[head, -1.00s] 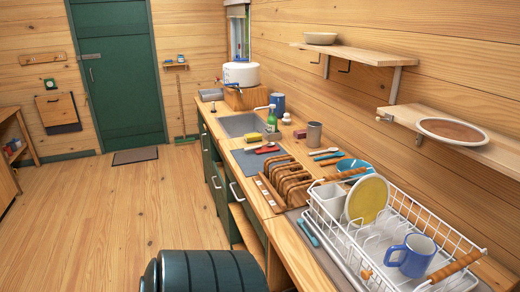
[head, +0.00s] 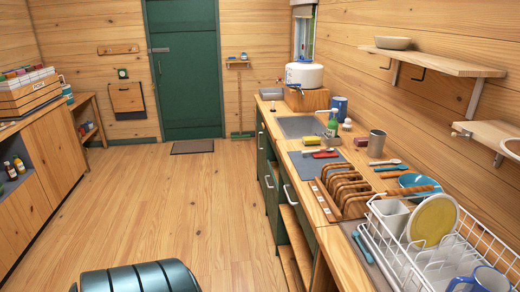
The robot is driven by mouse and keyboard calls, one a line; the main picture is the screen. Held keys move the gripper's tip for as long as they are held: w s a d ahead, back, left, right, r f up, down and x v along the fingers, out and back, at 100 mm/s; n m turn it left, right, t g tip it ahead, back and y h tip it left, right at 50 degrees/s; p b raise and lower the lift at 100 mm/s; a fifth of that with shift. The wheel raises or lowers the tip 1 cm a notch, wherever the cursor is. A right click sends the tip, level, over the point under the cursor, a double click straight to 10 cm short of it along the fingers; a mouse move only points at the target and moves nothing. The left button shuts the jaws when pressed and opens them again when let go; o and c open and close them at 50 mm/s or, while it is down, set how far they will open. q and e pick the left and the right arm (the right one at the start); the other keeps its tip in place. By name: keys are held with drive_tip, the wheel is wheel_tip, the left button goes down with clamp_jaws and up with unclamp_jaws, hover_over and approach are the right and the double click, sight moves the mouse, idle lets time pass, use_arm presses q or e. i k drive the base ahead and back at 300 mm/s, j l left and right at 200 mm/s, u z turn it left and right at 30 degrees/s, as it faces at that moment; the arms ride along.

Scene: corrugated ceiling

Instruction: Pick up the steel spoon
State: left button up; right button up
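A small, pale grey, spoon-like utensil (head: 385,162) lies on the wooden counter, in front of the grey metal cup (head: 376,143) and behind the blue bowl (head: 412,181). It may be the steel spoon, but it is too small to be sure of its material. A wooden-coloured utensil (head: 391,169) lies close beside it. Other thin utensils, one red (head: 325,154), lie on the grey mat (head: 312,166) by the sink. Neither of my grippers shows in the head view.
A wooden rack (head: 342,190) and a white wire dish rack (head: 440,255) with a yellow plate (head: 432,220) and a blue mug (head: 482,280) crowd the near counter. Shelves (head: 435,58) overhang it on the right.

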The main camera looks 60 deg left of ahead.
sight(329, 151)
drive_tip(key=u, duration=1.35)
